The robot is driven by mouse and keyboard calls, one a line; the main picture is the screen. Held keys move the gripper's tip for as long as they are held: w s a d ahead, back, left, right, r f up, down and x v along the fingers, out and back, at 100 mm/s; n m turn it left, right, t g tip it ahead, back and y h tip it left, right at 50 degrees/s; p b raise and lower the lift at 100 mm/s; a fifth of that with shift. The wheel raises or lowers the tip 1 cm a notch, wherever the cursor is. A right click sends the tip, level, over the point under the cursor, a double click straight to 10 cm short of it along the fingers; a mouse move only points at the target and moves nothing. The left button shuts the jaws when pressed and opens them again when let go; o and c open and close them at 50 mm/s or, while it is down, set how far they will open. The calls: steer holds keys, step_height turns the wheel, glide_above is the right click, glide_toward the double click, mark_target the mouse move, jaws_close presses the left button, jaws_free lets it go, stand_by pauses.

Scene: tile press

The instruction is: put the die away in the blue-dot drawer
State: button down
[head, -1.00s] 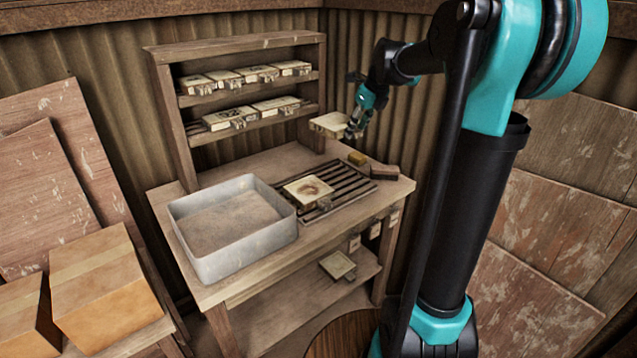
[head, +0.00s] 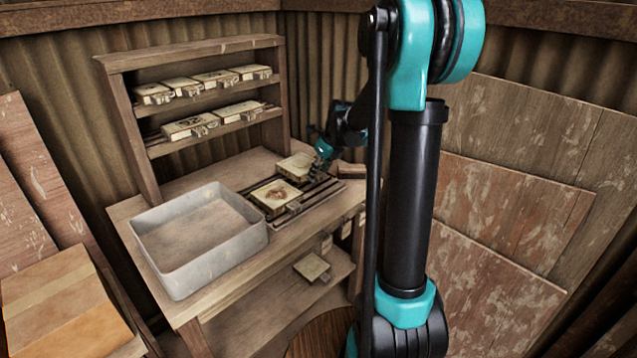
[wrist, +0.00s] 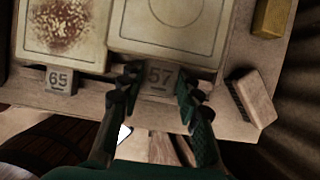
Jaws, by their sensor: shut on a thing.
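A pale square die tagged 57 (wrist: 168,32) is in my gripper (wrist: 158,88), whose fingers are shut on its grey tag end. Its top shows a faint ring. In the head view, the held die (head: 296,166) is at the far end of the slatted rack, beside another die, and my gripper (head: 320,160) is at its right. I cannot tell whether it rests on the rack or hangs just above. The other die, tagged 65 (wrist: 62,32), has a brown speckled mark and lies on the rack (head: 277,194). No blue dot shows in either view.
A grey open tray (head: 255,240) stands left of the rack. Several dies (head: 190,127) fill the shelves behind. A yellow block (wrist: 272,18) and a brush-like block (wrist: 252,98) lie right of the held die. Small tagged fronts (head: 327,243) and another die (head: 311,266) show below the bench top.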

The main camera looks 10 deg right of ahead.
mark_target(320, 180)
steer(key=shift+f, duration=1.95)
steer(key=shift+f, duration=0.1)
steer(key=c, duration=1.1)
jaws_free()
steer(key=shift+o, duration=0.2)
